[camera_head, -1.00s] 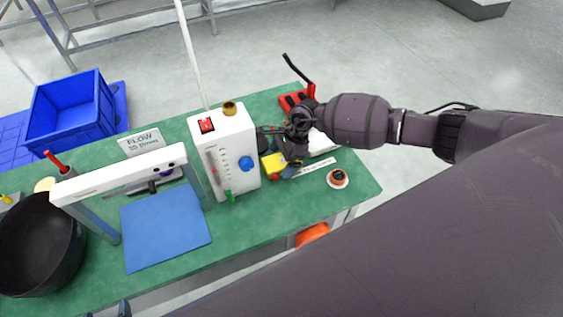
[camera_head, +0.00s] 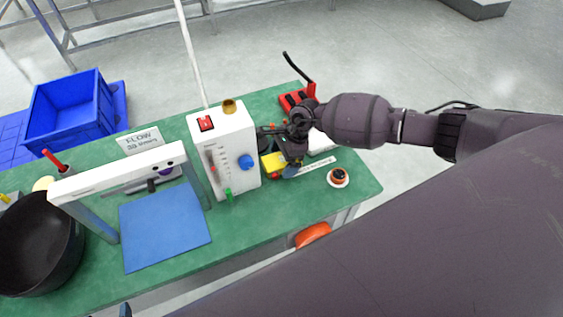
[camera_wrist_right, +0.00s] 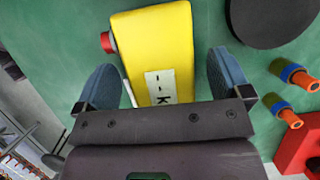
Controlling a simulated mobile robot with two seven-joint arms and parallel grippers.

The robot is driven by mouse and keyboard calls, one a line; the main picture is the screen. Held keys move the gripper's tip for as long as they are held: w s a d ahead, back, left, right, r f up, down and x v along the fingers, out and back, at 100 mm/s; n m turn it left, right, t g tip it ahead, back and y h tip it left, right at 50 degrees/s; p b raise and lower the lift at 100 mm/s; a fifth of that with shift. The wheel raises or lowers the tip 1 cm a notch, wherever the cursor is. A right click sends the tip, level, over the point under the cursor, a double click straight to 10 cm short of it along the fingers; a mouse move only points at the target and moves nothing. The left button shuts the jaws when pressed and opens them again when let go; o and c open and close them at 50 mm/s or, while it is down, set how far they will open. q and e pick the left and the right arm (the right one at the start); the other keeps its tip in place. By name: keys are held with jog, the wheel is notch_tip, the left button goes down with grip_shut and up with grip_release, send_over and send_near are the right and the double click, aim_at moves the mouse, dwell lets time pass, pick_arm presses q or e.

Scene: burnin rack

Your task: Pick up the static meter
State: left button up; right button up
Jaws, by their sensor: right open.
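The static meter looks to be the yellow block-shaped device (camera_head: 272,165) on the green bench, right of the white box. In the right wrist view the yellow device (camera_wrist_right: 155,45) has a red knob on its left side and a white label with dark marks. My right gripper (camera_head: 288,165) is over it. In the wrist view the open fingers (camera_wrist_right: 163,62) lie on either side of its near end, with gaps visible. Its near end is hidden behind the gripper body. A small dark piece at the bottom left edge may be my left gripper (camera_head: 125,310).
A white box with a blue knob (camera_head: 226,150) stands close left of the gripper. A red tool (camera_head: 296,101) lies behind, and a small round orange-and-dark item (camera_head: 338,177) sits to the right. A blue mat (camera_head: 165,230) and black bowl (camera_head: 38,245) are left.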

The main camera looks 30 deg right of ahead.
jog(key=c, duration=1.1)
jog(key=shift+o, duration=0.2)
jog(key=shift+r, duration=0.1)
